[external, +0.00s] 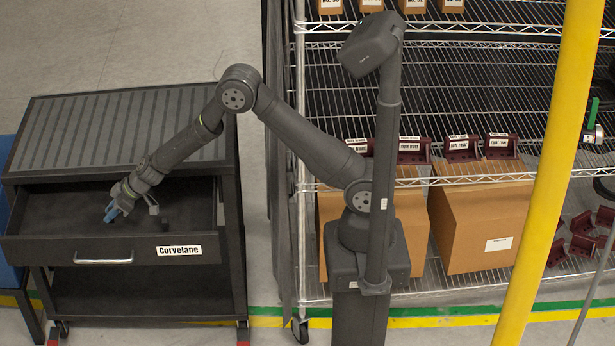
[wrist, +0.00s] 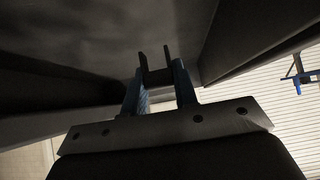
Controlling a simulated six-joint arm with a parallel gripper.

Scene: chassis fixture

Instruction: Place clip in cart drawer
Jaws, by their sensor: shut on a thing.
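The cart (external: 225,165) stands at the left with its drawer (external: 45,248) pulled open; the drawer front has a handle and a "Corvelane" label. My gripper (external: 112,212) reaches down into the left half of the open drawer. In the wrist view my gripper (wrist: 158,85) has its blue fingers shut on a dark, U-shaped clip (wrist: 157,76) with two prongs. In the external view the held clip is hard to make out against the dark drawer. I cannot tell whether it touches the drawer floor.
The ribbed cart top (external: 110,120) is bare. A wire rack (external: 450,90) holds boxes and dark red brackets at the right. A yellow post (external: 550,170) stands in front of it.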

